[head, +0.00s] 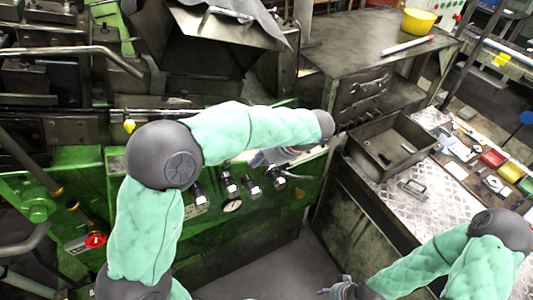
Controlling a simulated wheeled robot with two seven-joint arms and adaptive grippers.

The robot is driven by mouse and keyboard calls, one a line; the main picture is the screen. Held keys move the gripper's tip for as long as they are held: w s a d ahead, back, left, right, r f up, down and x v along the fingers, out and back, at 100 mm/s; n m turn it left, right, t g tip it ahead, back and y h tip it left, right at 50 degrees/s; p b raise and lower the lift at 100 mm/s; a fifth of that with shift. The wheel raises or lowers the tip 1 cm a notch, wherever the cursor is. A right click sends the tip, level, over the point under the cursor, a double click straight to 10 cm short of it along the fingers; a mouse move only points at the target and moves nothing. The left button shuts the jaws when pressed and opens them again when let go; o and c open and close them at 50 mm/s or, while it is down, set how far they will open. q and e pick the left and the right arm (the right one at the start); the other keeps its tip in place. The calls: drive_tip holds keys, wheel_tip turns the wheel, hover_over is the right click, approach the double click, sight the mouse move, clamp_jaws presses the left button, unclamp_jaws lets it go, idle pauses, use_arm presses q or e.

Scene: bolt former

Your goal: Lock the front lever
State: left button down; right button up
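The green bolt former (255,215) fills the left and middle of the head view. A long bent metal bar (75,50) runs across its upper left. Several metal-capped controls (228,184) stand in a row on its green front. I cannot tell which part is the front lever. My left gripper (268,157) is in front of the green panel, just above this row; my forearm and wrist partly cover it, and its finger opening and any contact are unclear. My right gripper (335,291) is low at the bottom edge, partly cut off, away from the controls.
A red knob (95,240) sits at the lower left of the machine. To the right are an open metal tray (392,145), a workbench (430,205) with small tools and coloured bins, and a yellow bowl (419,21) on a cabinet. Grey floor (275,275) shows below the panel.

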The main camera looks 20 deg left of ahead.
use_arm(q)
drive_tip(key=shift+s+a+f+p, duration=0.15)
drive_tip(key=shift+a+f, duration=0.25)
drive_tip(key=shift+a, duration=0.85)
drive_tip(key=shift+a+f+p, duration=0.25)
drive_tip(key=shift+a+f, duration=0.15)
drive_tip(key=shift+a, duration=0.8)
use_arm(e)
drive_tip(key=shift+r, duration=0.4)
